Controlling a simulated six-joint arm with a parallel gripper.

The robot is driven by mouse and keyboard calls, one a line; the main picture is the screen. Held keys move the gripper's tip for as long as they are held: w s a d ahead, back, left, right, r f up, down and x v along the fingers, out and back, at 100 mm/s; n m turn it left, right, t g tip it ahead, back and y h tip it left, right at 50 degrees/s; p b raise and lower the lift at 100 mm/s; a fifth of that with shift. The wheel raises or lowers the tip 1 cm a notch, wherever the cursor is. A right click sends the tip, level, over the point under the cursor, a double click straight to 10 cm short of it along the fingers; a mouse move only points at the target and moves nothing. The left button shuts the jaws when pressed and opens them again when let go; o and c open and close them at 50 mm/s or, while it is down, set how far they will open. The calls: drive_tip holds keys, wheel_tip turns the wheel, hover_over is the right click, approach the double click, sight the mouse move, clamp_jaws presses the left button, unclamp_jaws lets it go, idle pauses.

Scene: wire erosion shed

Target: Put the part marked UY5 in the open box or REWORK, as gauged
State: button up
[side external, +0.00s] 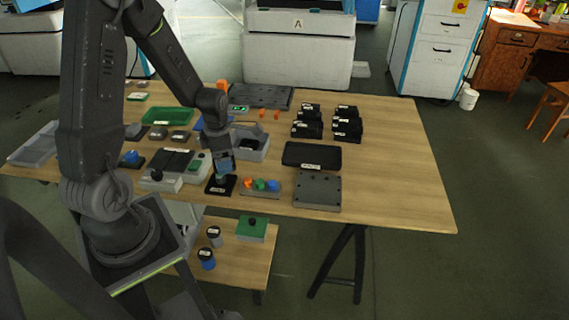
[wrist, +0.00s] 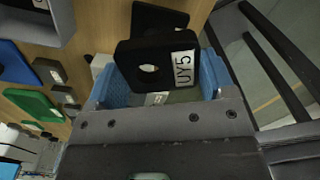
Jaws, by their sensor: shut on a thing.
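The black part marked UY5 (wrist: 155,60) fills the top middle of the wrist view. It has a square face with a round hole, and its white label reads UY5. My gripper (wrist: 158,88) has blue fingers on either side of it and is shut on it. In the side view my gripper (side external: 222,172) points down low over the front of the table, at a black labelled piece (side external: 220,187). I cannot tell whether the part touches anything there. A grey open box (side external: 262,152) stands just behind my gripper. No REWORK label is readable.
Black boxes (side external: 306,129) stand behind. A green tray (side external: 168,116) and a grey tray (side external: 35,146) are left. The table's right end is clear.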

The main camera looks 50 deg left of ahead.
drive_tip(key=w+d+m, duration=0.1)
drive_tip(key=m, duration=0.3)
drive_tip(key=w+d+m, duration=0.2)
drive_tip(key=m, duration=0.3)
drive_tip(key=w+d+r+m, duration=0.1)
drive_tip(key=w+d+m, duration=0.1)
drive_tip(key=m, duration=0.3)
drive_tip(key=shift+w+d, duration=0.1)
drive_tip(key=w+d+r+m, duration=0.15)
drive_tip(key=d+m, duration=0.25)
drive_tip(key=m, duration=0.5)
drive_tip(key=w+d+m, duration=0.3)
drive_tip(key=d+m, duration=0.2)
drive_tip(key=m, duration=0.3)
drive_tip(key=w+a+n, duration=0.2)
drive_tip(key=a, duration=0.4)
drive_tip(key=w+a+n, duration=0.3)
drive_tip(key=a, duration=0.4)
drive_tip(key=w+a+n, duration=0.2)
drive_tip(key=a+n, duration=0.1)
drive_tip(key=a, duration=0.4)
drive_tip(key=shift+w+a, duration=0.25)
drive_tip(key=shift+w+f, duration=0.2)
hover_over(299, 156)
wheel_tip(299, 156, down, 7)
drive_tip(key=shift+r, duration=0.15)
drive_tip(key=shift+a+f, duration=0.1)
drive_tip(key=shift+f, duration=1.8)
drive_tip(key=shift+f, duration=0.1)
